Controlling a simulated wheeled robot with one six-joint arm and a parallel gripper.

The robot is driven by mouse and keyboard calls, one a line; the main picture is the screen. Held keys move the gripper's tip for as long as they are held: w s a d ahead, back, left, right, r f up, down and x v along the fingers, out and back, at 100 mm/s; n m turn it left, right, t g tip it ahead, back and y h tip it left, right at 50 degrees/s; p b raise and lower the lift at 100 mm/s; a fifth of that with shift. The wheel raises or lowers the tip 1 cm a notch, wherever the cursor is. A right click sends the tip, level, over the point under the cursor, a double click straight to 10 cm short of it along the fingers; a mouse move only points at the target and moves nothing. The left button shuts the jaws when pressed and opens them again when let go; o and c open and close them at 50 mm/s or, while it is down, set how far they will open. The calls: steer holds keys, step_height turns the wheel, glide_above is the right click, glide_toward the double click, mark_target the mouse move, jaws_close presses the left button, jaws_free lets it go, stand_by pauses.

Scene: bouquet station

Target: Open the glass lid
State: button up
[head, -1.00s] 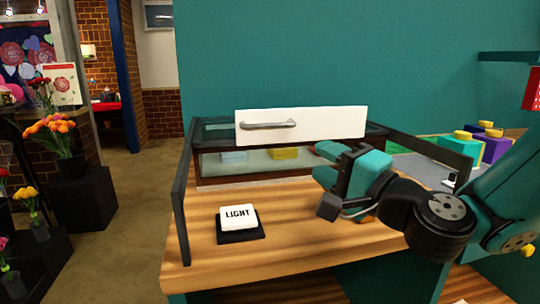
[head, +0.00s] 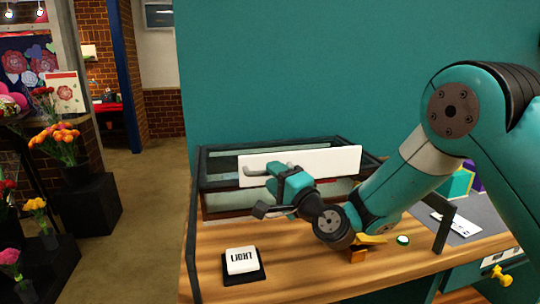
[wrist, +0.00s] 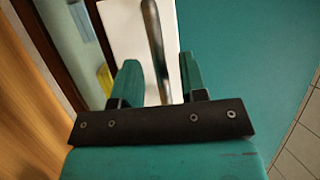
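The glass lid belongs to a dark-framed glass case (head: 212,186) at the back of the wooden counter. A white panel (head: 328,162) with a metal bar handle (head: 254,171) is at its front; the panel (wrist: 121,22) and handle (wrist: 153,38) also show in the wrist view. The lid looks down. My teal gripper (head: 270,180) is in front of the panel's left part, hiding much of the handle. In the wrist view my gripper (wrist: 158,75) is open, with the handle between its two fingers and gaps on both sides.
A white LIGHT button (head: 241,261) on a black base sits on the counter (head: 300,274) at front left. A small green-and-white round item (head: 402,240) and a yellow item (head: 370,240) lie right of my wrist. Dark rails (head: 445,228) edge the counter's sides.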

steer(key=shift+p+x, duration=0.5)
steer(key=shift+x, duration=0.6)
jaws_close()
steer(key=shift+s, duration=0.1)
